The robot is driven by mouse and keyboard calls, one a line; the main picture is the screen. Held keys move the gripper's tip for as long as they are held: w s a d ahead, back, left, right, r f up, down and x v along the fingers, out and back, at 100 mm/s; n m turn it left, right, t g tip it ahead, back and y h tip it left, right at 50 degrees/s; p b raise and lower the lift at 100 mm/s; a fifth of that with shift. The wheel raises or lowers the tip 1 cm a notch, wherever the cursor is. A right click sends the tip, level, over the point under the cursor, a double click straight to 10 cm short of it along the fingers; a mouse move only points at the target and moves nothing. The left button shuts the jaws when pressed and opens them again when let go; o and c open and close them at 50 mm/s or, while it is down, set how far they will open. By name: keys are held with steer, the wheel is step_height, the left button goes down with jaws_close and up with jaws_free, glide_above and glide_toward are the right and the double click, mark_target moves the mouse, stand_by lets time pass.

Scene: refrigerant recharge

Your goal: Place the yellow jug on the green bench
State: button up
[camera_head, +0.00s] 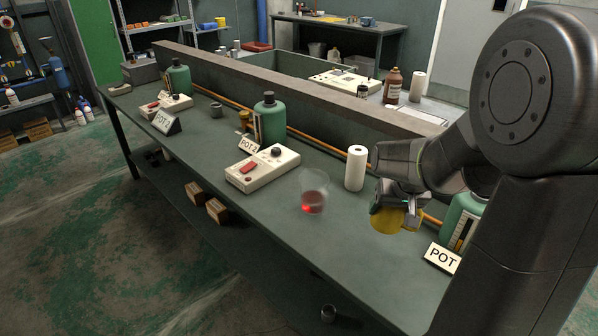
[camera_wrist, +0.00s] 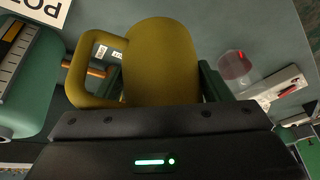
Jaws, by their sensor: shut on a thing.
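The yellow jug (camera_head: 390,221) is in my gripper (camera_head: 392,200), over the right part of the green bench (camera_head: 345,250). In the wrist view the jug (camera_wrist: 160,62) fills the middle, its body between the two fingers of my gripper (camera_wrist: 160,85) and its handle to the left. My gripper is shut on the jug's body. In the head view my gripper and wrist hide the jug's upper part. I cannot tell whether the jug's base touches the bench top or hangs just above it.
A clear beaker with red liquid (camera_head: 313,192) and a white roll (camera_head: 355,168) stand left of the jug. A green bottle (camera_head: 462,222) and a POT sign (camera_head: 442,258) are close on the right. A white device (camera_head: 262,169) stands farther left. The bench's front strip is clear.

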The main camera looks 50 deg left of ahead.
mark_target(394, 225)
step_height(394, 225, down, 10)
steer(key=shift+r, duration=0.1)
stand_by(0.4)
steer(key=o, duration=1)
steer(key=shift+s+d+r, duration=0.1)
steer(key=shift+d+r, duration=0.05)
steer(key=shift+r, duration=0.35)
steer(key=v, duration=1.1)
